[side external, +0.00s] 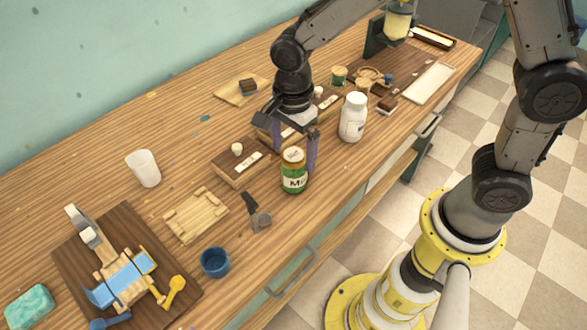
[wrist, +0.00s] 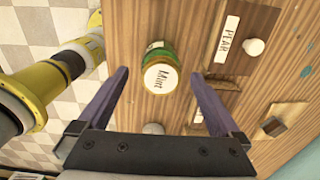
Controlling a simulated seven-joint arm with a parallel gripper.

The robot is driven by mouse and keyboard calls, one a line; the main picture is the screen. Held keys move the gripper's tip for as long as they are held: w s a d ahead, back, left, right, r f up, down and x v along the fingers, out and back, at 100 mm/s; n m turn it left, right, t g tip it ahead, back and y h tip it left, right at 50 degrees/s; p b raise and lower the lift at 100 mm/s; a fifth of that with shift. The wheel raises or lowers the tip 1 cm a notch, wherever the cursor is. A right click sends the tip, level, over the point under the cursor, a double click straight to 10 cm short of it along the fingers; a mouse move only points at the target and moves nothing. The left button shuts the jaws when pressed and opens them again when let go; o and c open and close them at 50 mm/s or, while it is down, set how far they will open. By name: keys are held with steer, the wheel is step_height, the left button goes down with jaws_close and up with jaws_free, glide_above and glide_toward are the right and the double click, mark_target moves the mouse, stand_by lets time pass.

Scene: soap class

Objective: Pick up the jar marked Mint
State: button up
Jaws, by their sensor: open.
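The Mint jar (side external: 294,178) is green with a pale lid and a white label, and stands upright near the front edge of the wooden table. In the wrist view its lid (wrist: 161,78) reads "Mint" and lies between the lines of my two fingers, beyond their tips. My gripper (side external: 291,160) is open and empty, pointing down over the table right by the jar. In the wrist view its purple fingers (wrist: 159,72) are spread wide on either side of the jar. I cannot tell whether a finger touches it.
A wooden box marked PEAR (wrist: 235,38) with a white knob is beside the jar. A white bottle (side external: 353,117) stands to the right. A blue cup (side external: 215,263), a dark scraper-like tool (side external: 257,213) and a wooden frame (side external: 196,215) lie left. The table's front edge is close.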

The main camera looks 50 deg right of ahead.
steer(key=shift+w+d+f, duration=0.1)
steer(key=shift+d+f, duration=0.05)
steer(key=shift+f, duration=2.9)
jaws_close()
